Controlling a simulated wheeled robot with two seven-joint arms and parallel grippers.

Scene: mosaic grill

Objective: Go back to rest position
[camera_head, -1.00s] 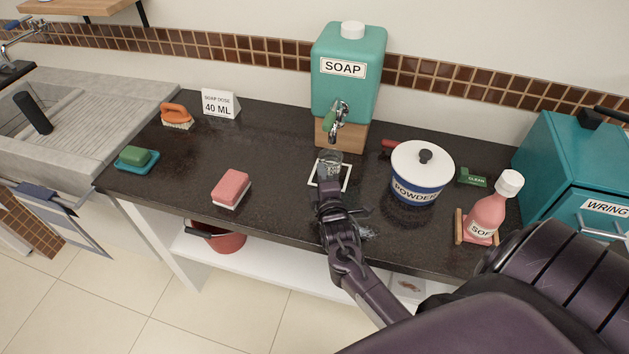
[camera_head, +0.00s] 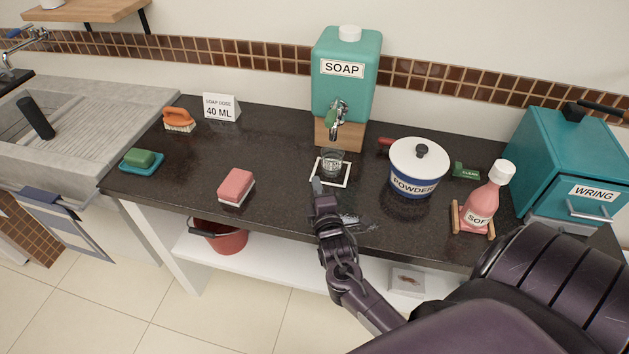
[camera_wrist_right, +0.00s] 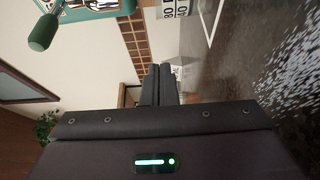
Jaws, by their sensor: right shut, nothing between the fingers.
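My right gripper (camera_head: 317,186) is over the front part of the dark counter (camera_head: 270,150), just in front of the white square outline (camera_head: 345,183). Its fingers are shut with nothing between them; the closed fingers also show in the right wrist view (camera_wrist_right: 159,85). A small clear glass (camera_head: 332,162) stands on the square outline below the tap of the teal soap dispenser (camera_head: 347,95), apart from the gripper. My left gripper is not in view.
A powder pot (camera_head: 414,182), pink soft bottle (camera_head: 484,203) and teal wringer box (camera_head: 575,160) stand to the right. The counter between sponge and gripper is clear.

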